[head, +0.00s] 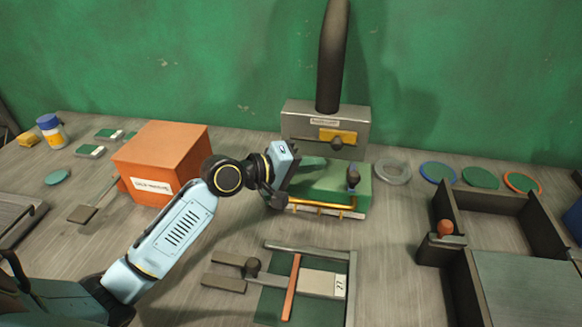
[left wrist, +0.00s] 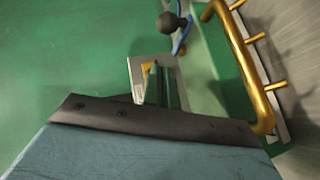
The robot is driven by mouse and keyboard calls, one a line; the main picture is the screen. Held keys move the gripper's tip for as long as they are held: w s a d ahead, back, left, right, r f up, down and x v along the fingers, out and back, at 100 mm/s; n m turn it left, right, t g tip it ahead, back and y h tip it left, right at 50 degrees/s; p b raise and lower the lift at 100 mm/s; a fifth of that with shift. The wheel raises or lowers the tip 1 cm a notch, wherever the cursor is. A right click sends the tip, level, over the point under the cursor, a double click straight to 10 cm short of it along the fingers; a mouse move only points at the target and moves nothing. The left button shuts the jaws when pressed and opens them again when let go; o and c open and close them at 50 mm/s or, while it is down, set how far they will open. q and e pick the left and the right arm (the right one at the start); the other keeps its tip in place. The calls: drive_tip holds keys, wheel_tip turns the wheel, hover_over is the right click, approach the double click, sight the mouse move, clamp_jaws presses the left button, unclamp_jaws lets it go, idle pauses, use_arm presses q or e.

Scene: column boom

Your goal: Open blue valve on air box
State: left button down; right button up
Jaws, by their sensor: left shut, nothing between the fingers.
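The green air box (head: 325,186) stands at mid-table with a brass pipe rail along its front. Its blue valve (head: 353,179), a blue lever with a dark round knob, rises near the right end. In the left wrist view, the blue valve (left wrist: 181,36) shows at the top, beside the brass rail. My left gripper (head: 308,163) hangs over the left part of the air box, pointing right, left of the valve and apart from it. Its fingers (left wrist: 156,88) look shut and empty. My right gripper is in neither view.
A grey box (head: 300,125) with a dark pipe and yellow plate stands behind the air box. An orange box (head: 165,160) is to the left. A tray with a sliding orange bar (head: 291,288) lies in front. Dark bins (head: 490,220) and several rings lie right.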

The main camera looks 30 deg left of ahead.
sight(353, 173)
use_arm(q)
drive_tip(key=d, duration=0.1)
drive_tip(key=w+d+f, duration=0.1)
drive_tip(key=d, duration=0.2)
drive_tip(key=shift+w+d+f, duration=0.2)
drive_tip(key=shift+f, duration=0.15)
